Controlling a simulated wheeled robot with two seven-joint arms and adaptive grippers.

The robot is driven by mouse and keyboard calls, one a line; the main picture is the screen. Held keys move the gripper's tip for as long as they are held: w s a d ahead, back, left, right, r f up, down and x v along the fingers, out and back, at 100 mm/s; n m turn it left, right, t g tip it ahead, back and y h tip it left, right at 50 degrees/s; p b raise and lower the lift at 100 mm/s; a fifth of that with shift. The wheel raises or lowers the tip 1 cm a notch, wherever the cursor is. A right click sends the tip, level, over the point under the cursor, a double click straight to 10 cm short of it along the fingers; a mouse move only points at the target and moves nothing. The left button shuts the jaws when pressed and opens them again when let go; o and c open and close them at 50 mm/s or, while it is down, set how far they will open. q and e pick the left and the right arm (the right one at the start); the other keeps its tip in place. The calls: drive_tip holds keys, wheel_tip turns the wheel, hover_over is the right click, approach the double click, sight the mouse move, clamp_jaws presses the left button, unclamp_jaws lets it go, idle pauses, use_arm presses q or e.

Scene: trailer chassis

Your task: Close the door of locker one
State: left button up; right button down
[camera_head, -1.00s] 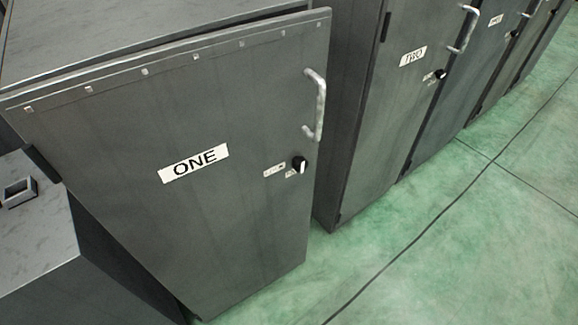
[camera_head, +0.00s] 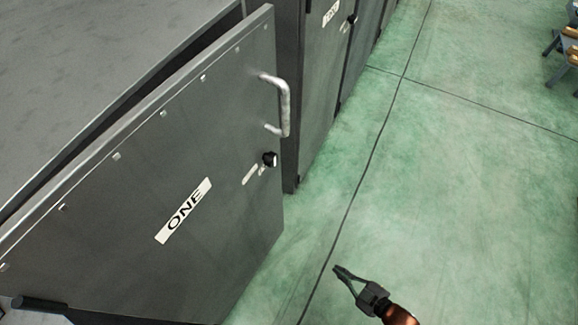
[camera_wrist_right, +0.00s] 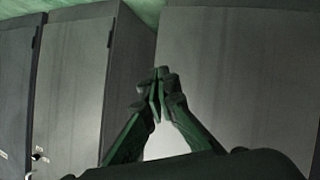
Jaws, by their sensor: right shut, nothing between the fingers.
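The grey door of locker one (camera_head: 150,200) carries a white label reading ONE (camera_head: 183,210). It stands ajar, with a dark gap along its top edge between it and the locker body (camera_head: 90,70). A pale bar handle (camera_head: 283,105) and a black knob (camera_head: 269,159) are near its free right edge. My right gripper (camera_head: 342,272) is in the lower middle of the head view, right of the door and apart from it. It is shut and empty; its closed fingers also show in the right wrist view (camera_wrist_right: 158,88). My left gripper is not in view.
Locker two (camera_head: 312,90) stands just beyond the door's free edge, with more lockers behind it. The green floor (camera_head: 470,190) to the right is clear. Objects on a grey stand (camera_head: 566,45) show at the far right edge.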

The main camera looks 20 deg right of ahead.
drive_tip(key=w+d+r+n+t+y+p, duration=0.15)
drive_tip(key=w+r+n, duration=0.3)
drive_tip(key=r, duration=0.45)
drive_tip(key=w+r+n+t+y+p, duration=0.1)
drive_tip(key=w+r+n+p, duration=0.2)
drive_tip(key=w+r, duration=0.45)
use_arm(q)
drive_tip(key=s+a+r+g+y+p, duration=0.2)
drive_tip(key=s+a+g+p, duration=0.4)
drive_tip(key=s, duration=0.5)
use_arm(e)
drive_tip(key=n+y, duration=0.4)
drive_tip(key=n, duration=0.6)
approach(278, 162)
drive_tip(key=b+x, duration=0.1)
drive_tip(key=x, duration=0.1)
drive_tip(key=b+x, duration=0.3)
drive_tip(key=x, duration=0.1)
drive_tip(key=shift+f, duration=0.3)
use_arm(q)
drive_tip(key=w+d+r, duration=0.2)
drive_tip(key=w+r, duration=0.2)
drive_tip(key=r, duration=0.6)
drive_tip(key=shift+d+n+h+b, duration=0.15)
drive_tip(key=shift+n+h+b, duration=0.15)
drive_tip(key=shift+b, duration=0.05)
use_arm(e)
drive_tip(key=shift+w+a+r, duration=0.1)
drive_tip(key=shift+w+a, duration=0.15)
drive_tip(key=shift+w, duration=0.1)
